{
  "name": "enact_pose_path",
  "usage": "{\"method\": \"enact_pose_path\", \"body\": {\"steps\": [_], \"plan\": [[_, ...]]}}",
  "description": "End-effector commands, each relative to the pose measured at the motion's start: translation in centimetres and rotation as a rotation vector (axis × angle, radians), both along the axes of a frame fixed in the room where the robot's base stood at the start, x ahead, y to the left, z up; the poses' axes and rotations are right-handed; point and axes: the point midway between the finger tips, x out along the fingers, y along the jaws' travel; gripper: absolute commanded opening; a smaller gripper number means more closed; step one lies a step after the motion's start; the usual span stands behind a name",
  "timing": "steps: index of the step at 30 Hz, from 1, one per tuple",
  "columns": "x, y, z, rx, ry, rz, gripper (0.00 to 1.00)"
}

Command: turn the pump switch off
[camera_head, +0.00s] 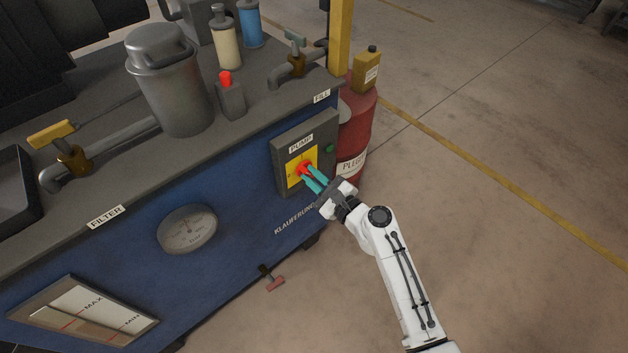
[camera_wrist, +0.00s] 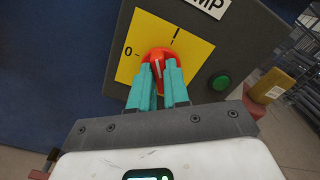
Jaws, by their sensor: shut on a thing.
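The pump switch is a red rotary knob (camera_head: 304,168) on a yellow plate (camera_head: 293,181), on a grey box (camera_head: 284,156) labelled PUMP. The knob also shows in the wrist view (camera_wrist: 158,54), where the yellow plate (camera_wrist: 143,35) has a 0 mark at left and a line mark at the top. A white line on the knob runs nearly upright in that picture; the fingers hide part of it, so I cannot tell its exact setting. My gripper (camera_head: 309,174) has its teal fingers (camera_wrist: 159,78) shut on the knob, one on each side.
A green button (camera_wrist: 219,82) sits right of the plate. A red barrel (camera_head: 357,123) with a yellow can (camera_head: 366,70) stands just beyond the box. The floor at right is clear.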

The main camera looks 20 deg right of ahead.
Motion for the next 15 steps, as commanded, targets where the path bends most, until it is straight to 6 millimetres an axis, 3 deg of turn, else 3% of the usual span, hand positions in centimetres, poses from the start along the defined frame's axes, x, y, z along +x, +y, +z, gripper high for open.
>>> {"method": "enact_pose_path", "body": {"steps": [15], "plan": [[-0.09,0.22,-0.61,-0.468,-0.152,0.001,0.00]]}}
